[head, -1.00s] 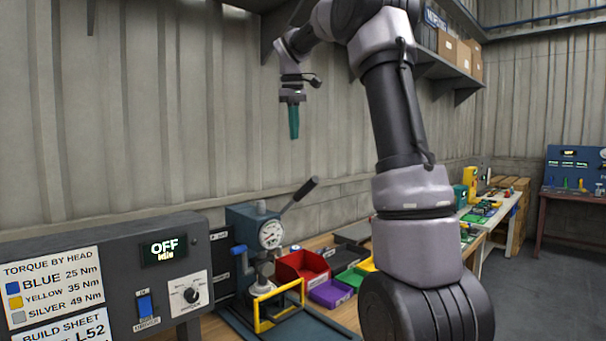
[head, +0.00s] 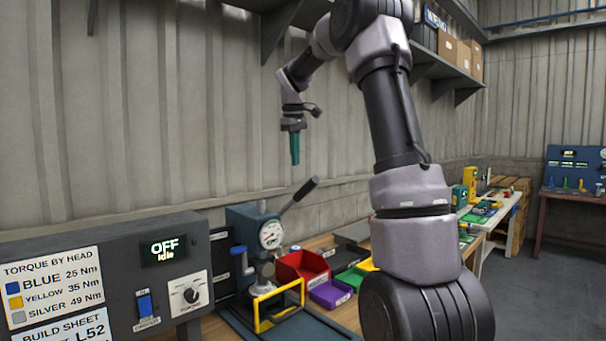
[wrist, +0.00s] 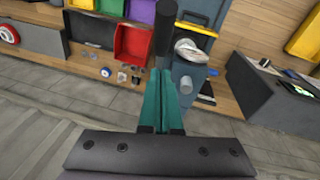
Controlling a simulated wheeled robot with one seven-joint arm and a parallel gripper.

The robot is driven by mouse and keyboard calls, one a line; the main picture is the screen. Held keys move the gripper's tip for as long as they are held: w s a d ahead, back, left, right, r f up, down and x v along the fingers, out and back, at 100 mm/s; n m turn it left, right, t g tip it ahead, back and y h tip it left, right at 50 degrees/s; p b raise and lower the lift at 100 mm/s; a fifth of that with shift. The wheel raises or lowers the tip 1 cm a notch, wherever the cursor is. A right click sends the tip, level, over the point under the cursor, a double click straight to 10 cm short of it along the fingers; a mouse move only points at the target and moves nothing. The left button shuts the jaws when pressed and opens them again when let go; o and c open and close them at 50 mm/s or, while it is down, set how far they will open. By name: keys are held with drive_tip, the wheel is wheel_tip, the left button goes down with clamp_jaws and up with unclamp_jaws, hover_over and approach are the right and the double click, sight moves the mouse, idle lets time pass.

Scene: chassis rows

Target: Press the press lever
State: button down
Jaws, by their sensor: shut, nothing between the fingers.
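The press lever (head: 299,193) is a dark rod with a thick grip that slants up to the right from the blue-grey press (head: 243,225) with its round gauge. My gripper (head: 295,163) points down above the lever's grip, with a visible gap between them in the head view. In the wrist view the teal fingers of my gripper (wrist: 161,75) are together and empty. The lever's dark grip (wrist: 166,18) shows just beyond the fingertips there. From these views I cannot tell the exact depth between fingertips and lever.
A yellow guard frame (head: 279,305) stands before the press. Red (head: 303,266) and purple (head: 331,293) bins sit to its right on the bench. A grey control box (head: 150,265) reading OFF stands at left. A shelf (head: 430,70) hangs on the wall above.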

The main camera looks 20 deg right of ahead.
drive_tip(key=f, duration=0.1)
drive_tip(key=s+d+f, duration=0.1)
drive_tip(key=f, duration=0.3)
drive_tip(key=shift+s+d, duration=0.3)
drive_tip(key=shift+d, duration=0.1)
drive_tip(key=shift+s+d+f, duration=0.1)
